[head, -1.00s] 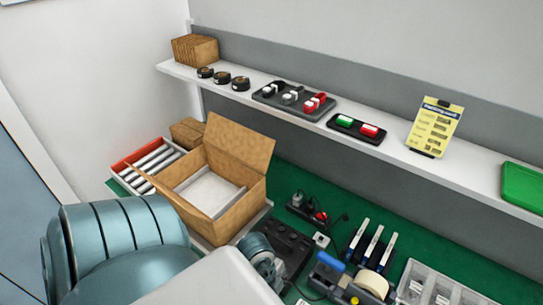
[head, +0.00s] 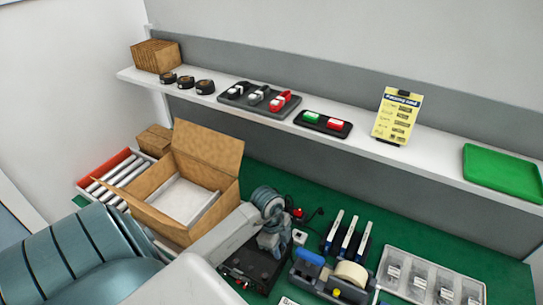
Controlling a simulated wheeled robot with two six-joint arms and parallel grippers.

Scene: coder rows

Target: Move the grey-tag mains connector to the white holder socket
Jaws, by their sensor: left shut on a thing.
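My left gripper (head: 272,240) is over the green bench, beside a small white block (head: 299,237). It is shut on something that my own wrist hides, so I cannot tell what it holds. A black block (head: 250,265) lies partly under my left arm. Behind the wrist, a red part (head: 298,213) and a black cable show, and the rest there is covered. I cannot pick out a grey tag or name the white holder socket with certainty. My right gripper is not in view.
An open cardboard box (head: 207,155) stands left of my arm. A tape dispenser (head: 349,275), several upright white-and-blue tools (head: 350,238) and a grey divided tray (head: 411,258) fill the right. The shelf (head: 438,167) behind holds black trays (head: 232,97) and a green tray (head: 500,172).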

